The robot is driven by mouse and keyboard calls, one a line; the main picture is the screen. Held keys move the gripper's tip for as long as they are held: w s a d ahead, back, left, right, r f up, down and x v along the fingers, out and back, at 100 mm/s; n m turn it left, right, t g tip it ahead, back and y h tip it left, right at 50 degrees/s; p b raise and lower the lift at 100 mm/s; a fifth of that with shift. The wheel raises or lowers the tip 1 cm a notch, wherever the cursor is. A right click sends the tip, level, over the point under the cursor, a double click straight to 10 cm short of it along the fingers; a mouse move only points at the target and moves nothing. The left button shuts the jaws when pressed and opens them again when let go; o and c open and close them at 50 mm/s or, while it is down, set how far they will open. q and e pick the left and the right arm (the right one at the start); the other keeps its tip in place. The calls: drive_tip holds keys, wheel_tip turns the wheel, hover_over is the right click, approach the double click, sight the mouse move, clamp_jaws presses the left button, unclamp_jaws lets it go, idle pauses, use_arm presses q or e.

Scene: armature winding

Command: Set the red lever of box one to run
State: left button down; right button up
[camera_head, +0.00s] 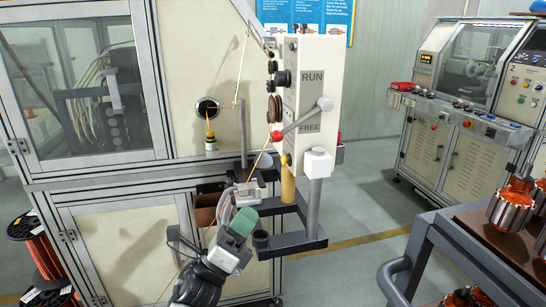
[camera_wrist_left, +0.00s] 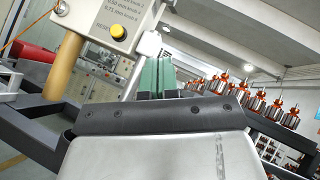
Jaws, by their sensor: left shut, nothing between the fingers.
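The box (camera_head: 315,60) is a pale upright housing with a grey plate marked RUN above and FREE below. Its red lever (camera_head: 297,123) slants across the plate between the two words, from a red knob at lower left up to a grey round end at right. My left gripper (camera_head: 246,219), with green finger pads, is below and left of the lever, apart from it. It is shut and empty; its green fingers (camera_wrist_left: 157,76) stand together in the left wrist view, below the box's underside. The lever does not show in that view. My right gripper is not in view.
A grey stand (camera_head: 295,242) with posts is under the box. A yellow button (camera_wrist_left: 118,31) and a wooden handle (camera_wrist_left: 65,63) show near the fingers. A winding machine (camera_head: 100,190) is at left. A cart with armatures (camera_head: 512,208) is at right. Open floor lies between.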

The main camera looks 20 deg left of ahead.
use_arm(q)
drive_tip(key=shift+s+d+r+m, duration=0.1)
drive_tip(key=shift+m, duration=0.2)
drive_tip(key=a+r+p+x, duration=0.1)
drive_tip(key=a+p+x, duration=0.1)
drive_tip(key=p+x, duration=0.5)
drive_tip(key=x, duration=0.6)
drive_tip(key=shift+s+a+r, duration=0.15)
drive_tip(key=shift+s+r, duration=0.1)
